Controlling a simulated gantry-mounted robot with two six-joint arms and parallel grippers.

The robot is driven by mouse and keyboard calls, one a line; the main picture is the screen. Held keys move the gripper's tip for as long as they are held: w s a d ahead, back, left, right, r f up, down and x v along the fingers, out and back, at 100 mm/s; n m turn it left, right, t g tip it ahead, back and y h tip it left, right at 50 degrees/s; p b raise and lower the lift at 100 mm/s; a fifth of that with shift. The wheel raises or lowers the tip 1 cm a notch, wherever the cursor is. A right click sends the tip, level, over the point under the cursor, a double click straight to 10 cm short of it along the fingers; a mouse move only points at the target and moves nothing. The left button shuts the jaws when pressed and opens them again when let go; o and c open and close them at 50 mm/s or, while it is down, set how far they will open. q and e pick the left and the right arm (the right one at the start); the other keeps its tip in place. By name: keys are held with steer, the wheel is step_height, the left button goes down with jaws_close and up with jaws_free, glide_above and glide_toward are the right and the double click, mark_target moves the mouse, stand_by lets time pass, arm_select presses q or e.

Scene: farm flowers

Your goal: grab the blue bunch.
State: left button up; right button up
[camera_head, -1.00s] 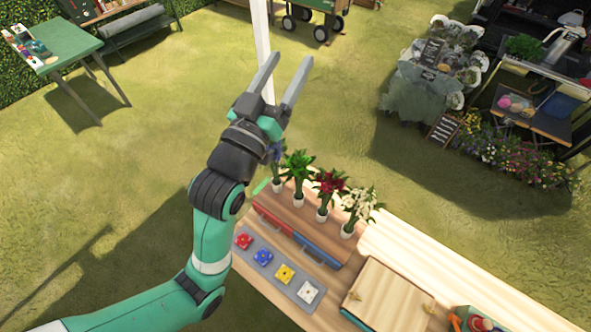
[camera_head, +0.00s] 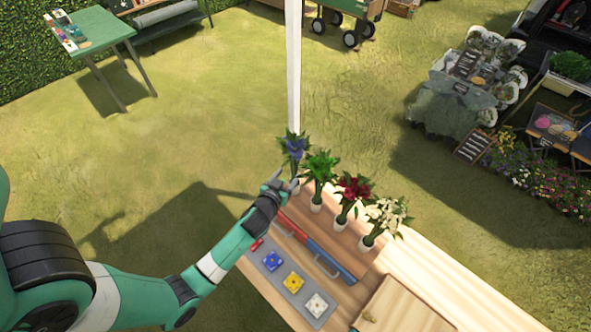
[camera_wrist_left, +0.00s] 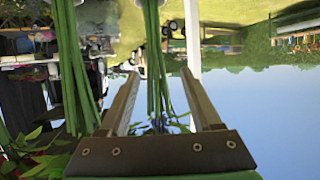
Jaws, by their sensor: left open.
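The blue bunch (camera_head: 294,146) stands upright in a small white vase at the far left end of the flower row in the head view. My left gripper (camera_head: 283,180) is open beside its stems, below the blooms. In the left wrist view, which is upside down, green stems (camera_wrist_left: 155,60) run between the two open fingers (camera_wrist_left: 160,74), with no finger visibly closed on them. Bluish petals (camera_wrist_left: 160,123) show low between the fingers. My right gripper is not in view.
Green (camera_head: 320,165), red (camera_head: 353,190) and white (camera_head: 387,214) bunches stand in a row to the right, close by. Blue, yellow and white buttons sit on a grey panel (camera_head: 272,278) in front. A wooden box (camera_head: 405,308) lies at the right. A white pole (camera_head: 293,70) rises behind.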

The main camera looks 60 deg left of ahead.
mark_target(293, 169)
arm_select(q)
steer(key=shift+w+r+x, duration=0.15)
steer(key=shift+x, duration=1.35)
steer(key=shift+w+r+x, duration=0.1)
steer(key=shift+x, duration=1.4)
steer(key=shift+d, duration=0.15)
steer(key=shift+c, duration=0.2)
jaws_close()
